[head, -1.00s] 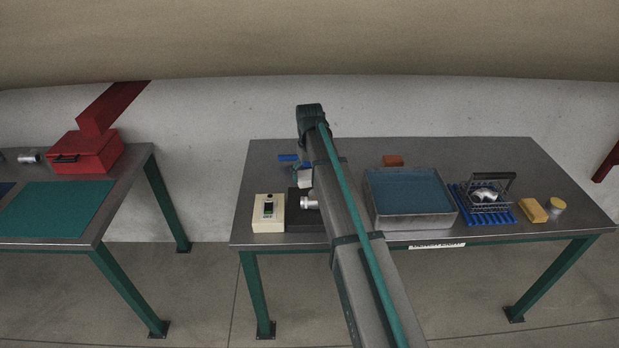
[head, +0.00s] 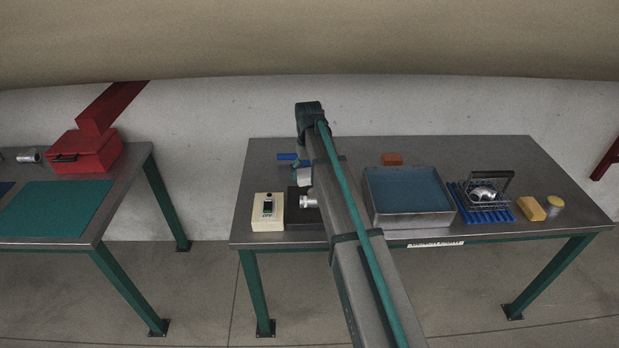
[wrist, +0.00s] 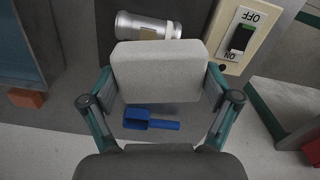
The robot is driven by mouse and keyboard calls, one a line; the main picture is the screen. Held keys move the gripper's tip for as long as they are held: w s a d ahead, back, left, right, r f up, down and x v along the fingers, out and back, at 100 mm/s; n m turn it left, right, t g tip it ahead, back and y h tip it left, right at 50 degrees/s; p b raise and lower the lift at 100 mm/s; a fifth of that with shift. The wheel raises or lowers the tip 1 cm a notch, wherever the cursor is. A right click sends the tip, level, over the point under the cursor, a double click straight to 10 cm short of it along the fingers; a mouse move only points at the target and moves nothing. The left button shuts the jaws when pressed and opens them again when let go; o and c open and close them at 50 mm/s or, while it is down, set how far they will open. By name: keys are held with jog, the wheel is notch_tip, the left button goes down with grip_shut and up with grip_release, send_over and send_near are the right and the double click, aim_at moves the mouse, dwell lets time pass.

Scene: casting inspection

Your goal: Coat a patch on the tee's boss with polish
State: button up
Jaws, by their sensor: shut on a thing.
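My gripper (wrist: 161,80) is shut on a pale grey block (wrist: 157,72), with a finger on each side of it. The block also shows in the head view (head: 304,175), beside my arm. The tee (wrist: 150,26), a shiny metal fitting, lies just beyond the block in the wrist view, with a tan patch on its side. The block hides part of it, and I cannot tell whether they touch. In the head view the tee (head: 308,202) rests on a black plate (head: 296,217), partly hidden by my arm. The boss is not clearly distinguishable.
A cream switch box (head: 267,225) stands left of the plate. A blue scoop-like tool (wrist: 150,119) lies behind. To the right are a water-filled tray (head: 376,218), a wire basket (head: 505,196) holding a metal part, a yellow block (head: 530,208) and a jar (head: 554,206).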

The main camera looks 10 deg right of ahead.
jog(key=shift+s+r+p, duration=0.1)
jog(key=shift+s+p, duration=0.25)
jog(key=shift+p, duration=0.2)
jog(key=shift+w, duration=0.15)
